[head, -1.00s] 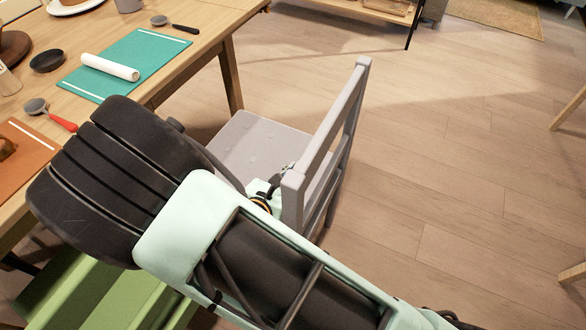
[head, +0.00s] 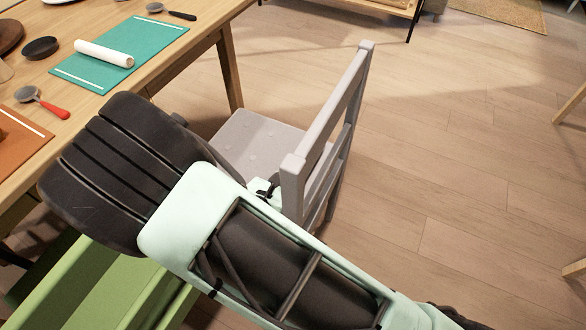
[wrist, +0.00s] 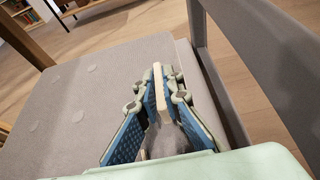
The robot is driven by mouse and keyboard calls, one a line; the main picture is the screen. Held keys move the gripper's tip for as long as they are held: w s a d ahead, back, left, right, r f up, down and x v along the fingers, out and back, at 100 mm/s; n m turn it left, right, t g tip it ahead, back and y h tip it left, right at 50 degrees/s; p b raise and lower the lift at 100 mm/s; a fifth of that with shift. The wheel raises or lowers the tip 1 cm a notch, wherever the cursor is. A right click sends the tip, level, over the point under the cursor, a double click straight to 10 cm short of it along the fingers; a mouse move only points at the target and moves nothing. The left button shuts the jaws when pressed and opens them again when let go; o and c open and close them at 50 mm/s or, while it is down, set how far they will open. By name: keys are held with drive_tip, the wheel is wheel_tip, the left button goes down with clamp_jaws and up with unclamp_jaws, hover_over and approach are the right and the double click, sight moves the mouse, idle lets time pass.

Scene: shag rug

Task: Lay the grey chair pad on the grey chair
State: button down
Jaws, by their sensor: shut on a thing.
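The grey chair (head: 292,190) stands beside the table, its back towards my arm; its back also shows at the right of the wrist view (wrist: 275,65). The grey chair pad (head: 248,142), dimpled with tufts, lies over the seat. In the wrist view the pad (wrist: 85,95) fills the middle and left and looks flat there. In the head view my arm hides most of the gripper and part of the seat.
The wooden table (head: 205,42) at the left holds a teal mat (head: 140,40), a white roll (head: 103,53), a red-handled tool (head: 42,103) and a dark bowl (head: 40,48). A green piece of furniture (head: 75,290) stands at lower left. The floor (head: 450,150) to the right is clear.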

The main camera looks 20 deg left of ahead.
drive_tip(key=shift+f+b, duration=0.45)
drive_tip(key=shift+f, duration=0.4)
drive_tip(key=c, duration=2)
unclamp_jaws()
drive_tip(key=shift+r, duration=0.1)
drive_tip(key=shift+r+p, duration=4.75)
drive_tip(key=shift+r, duration=1.2)
